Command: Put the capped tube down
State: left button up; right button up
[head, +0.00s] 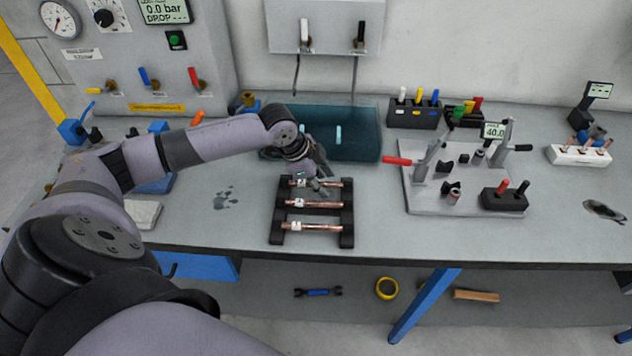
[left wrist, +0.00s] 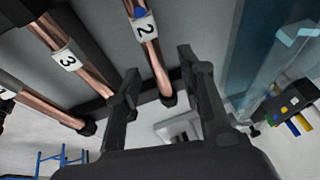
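A black rack (head: 347,240) stands on the bench and holds three copper tubes lying across it, each with a white numbered label. The back tube (head: 331,184) is nearest my left gripper (head: 319,187), whose fingers are just over it. The middle tube (head: 325,204) and front tube (head: 322,227) lie clear of it. In the left wrist view, my left gripper (left wrist: 158,65) has its fingers apart, with tube 2 (left wrist: 152,52) showing between them, not visibly gripped. Tube 3 (left wrist: 81,62) lies beside it; both have dark ends. My right gripper is not in view.
A teal, see-through tank (head: 360,130) stands behind the rack. A grey pad (head: 143,213) lies at the left. The bench between rack and fixture plate is clear.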

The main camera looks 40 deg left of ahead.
pick_arm(q)
jog(key=shift+f, duration=0.2)
dwell(0.6)
grip_shut()
dwell(0.4)
